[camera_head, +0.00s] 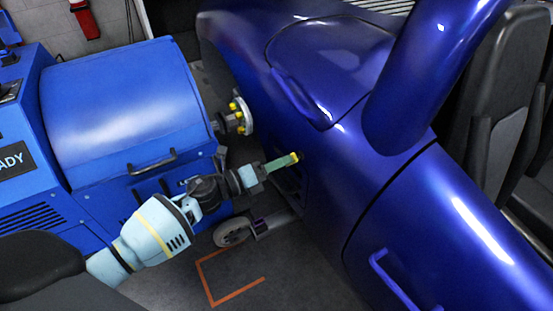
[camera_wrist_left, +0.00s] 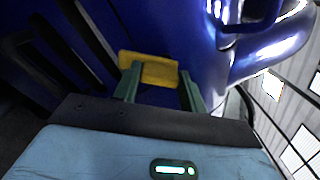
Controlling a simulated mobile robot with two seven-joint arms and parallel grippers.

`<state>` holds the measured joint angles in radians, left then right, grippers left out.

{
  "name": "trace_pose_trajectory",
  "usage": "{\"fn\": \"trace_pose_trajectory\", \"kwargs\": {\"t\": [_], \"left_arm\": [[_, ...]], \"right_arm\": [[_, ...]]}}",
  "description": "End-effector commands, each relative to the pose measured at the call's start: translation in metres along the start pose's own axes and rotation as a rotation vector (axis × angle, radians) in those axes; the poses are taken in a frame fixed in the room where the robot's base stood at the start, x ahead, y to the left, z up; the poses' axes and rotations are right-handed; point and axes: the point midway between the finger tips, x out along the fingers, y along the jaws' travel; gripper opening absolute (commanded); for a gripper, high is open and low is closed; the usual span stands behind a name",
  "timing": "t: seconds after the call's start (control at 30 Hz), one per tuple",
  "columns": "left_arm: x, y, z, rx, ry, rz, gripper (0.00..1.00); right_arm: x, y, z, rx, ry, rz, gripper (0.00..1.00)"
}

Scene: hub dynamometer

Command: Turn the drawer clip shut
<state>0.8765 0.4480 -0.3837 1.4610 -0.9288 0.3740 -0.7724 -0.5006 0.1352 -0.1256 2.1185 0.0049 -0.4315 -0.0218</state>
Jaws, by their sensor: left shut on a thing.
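My left gripper (camera_head: 286,161) reaches in from the lower left in the head view, its green fingers beside the blue car body. A small yellow piece (camera_head: 294,157), which looks like the drawer clip, shows at its fingertips. In the left wrist view, the yellow piece (camera_wrist_left: 148,68) is a flat bar at the tips of the two green fingers of the left gripper (camera_wrist_left: 158,80), and the gripper is shut on it. The drawer and whatever the clip is fixed to cannot be made out. My right gripper is not in view.
A blue dynamometer cabinet (camera_head: 125,110) with a dark handle stands at the left. Its hub flange (camera_head: 240,115) with yellow parts is close to the car. The car's blue body (camera_head: 440,215) fills the right. A small wheel (camera_head: 231,232) stands on the floor near orange markings (camera_head: 235,302).

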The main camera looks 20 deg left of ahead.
Motion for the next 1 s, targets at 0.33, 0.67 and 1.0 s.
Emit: {"fn": "trace_pose_trajectory", "kwargs": {"t": [0.33,0.67,1.0], "left_arm": [[0.000,-0.002,-0.001,-0.318,0.000,0.000,0.19],[0.000,-0.001,-0.004,-0.532,0.002,0.000,0.19],[0.000,0.000,-0.005,-0.621,0.001,0.001,0.19]], "right_arm": [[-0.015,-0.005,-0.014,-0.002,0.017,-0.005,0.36],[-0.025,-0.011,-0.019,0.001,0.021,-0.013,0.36],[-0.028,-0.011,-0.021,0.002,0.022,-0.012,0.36]]}}
